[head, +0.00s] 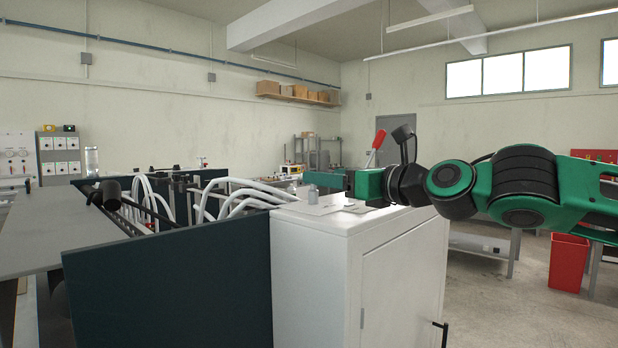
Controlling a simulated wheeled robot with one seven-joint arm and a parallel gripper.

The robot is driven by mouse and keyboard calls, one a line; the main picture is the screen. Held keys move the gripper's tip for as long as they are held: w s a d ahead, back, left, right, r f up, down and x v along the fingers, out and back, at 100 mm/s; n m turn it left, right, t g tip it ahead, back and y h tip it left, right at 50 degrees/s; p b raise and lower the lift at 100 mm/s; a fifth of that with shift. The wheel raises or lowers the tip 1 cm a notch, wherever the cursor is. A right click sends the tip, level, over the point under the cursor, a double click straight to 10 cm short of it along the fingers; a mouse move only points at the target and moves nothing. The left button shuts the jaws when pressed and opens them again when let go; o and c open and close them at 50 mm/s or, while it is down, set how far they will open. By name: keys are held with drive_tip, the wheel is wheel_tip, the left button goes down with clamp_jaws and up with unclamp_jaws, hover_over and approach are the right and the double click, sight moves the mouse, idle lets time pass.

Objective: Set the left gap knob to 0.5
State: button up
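My arm reaches in from the right, green and black, over the white cabinet (330,226). My gripper (369,186) is at its left end, just above the back right part of the cabinet top. Its fingers are too small and too much covered to tell open from shut. No knob can be made out surely as the left gap knob. A black cylindrical part (111,193) sits on the machine at the left, far from my gripper.
A dark panel (170,285) fronts the machine, with white hoses (238,198) curving above it. A grey table (40,230) lies at the left. A red lever (375,148) rises behind my gripper. A red bin (569,262) stands at the right; open floor lies before it.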

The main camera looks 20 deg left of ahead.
drive_tip(key=shift+x, duration=4.75)
drive_tip(key=shift+f, duration=0.1)
drive_tip(key=c, duration=1)
drive_tip(key=shift+d, duration=0.15)
drive_tip(key=shift+c, duration=0.2)
